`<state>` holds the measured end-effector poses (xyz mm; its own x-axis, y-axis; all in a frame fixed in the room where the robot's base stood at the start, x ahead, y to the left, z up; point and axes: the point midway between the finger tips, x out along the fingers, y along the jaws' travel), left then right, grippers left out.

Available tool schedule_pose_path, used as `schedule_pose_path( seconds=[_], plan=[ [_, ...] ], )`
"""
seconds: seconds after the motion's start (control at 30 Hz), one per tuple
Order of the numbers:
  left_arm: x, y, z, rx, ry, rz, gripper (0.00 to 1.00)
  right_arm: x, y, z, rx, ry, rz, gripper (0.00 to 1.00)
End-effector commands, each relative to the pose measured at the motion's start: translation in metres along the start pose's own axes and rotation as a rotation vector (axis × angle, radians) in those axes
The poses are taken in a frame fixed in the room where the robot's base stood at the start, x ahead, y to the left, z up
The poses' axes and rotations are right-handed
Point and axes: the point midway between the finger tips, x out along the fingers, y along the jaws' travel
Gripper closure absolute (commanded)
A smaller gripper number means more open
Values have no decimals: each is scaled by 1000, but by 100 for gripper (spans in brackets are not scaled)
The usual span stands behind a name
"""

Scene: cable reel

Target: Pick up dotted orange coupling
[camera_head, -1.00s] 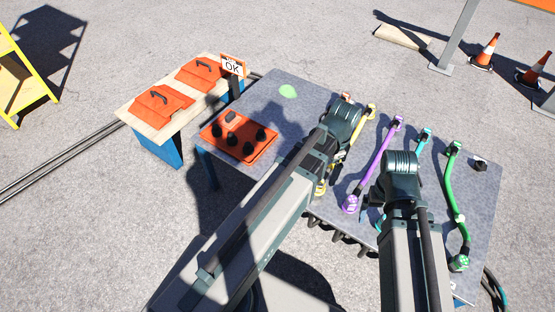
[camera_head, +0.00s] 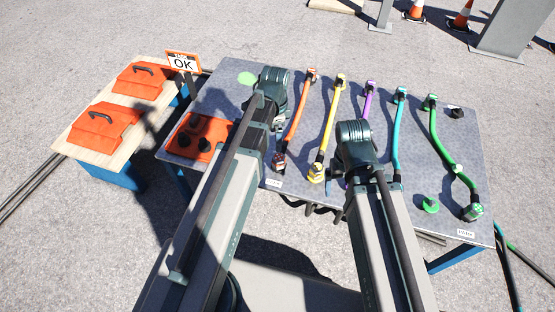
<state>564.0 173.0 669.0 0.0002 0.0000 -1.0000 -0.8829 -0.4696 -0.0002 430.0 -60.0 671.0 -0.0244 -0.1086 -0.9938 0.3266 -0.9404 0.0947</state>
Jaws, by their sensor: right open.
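The orange cable runs down the grey table. Its near end carries the dotted orange coupling (camera_head: 279,162), speckled light and dark, beside my left arm near the table's front edge. Its far end is a plain-looking orange fitting (camera_head: 312,74). My left arm reaches over the table just left of the orange cable, and its gripper is hidden behind the arm. My right gripper (camera_head: 361,160) is open, largely hidden by my right arm, over the purple cable's lower part and to the right of the dotted coupling. Neither arm visibly touches the coupling.
Yellow (camera_head: 328,130), purple (camera_head: 367,100), teal (camera_head: 396,140) and green (camera_head: 438,135) cables lie right of the orange one. An orange panel with black knobs (camera_head: 212,153) sits left on the grey table (camera_head: 320,195). A wooden bench (camera_head: 90,148) with orange cases stands further left.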

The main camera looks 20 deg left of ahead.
Motion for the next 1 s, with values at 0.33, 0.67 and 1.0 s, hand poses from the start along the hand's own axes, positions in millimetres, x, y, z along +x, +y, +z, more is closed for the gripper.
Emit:
schedule_pose_path(
  seconds=[0.33, 0.67, 1.0],
  plan=[
    [46, 0, 0, 0, 0, 0, 7, 46, -4, -3, 0, 0, 0, 8],
    [84, 0, -1, -1, 0, 0, 7, 83, -7, -5, -2, 0, 5, 8],
    [89, 0, -2, 0, 0, 0, 7, 89, -7, -5, -2, 0, 7, 8]
  ],
)
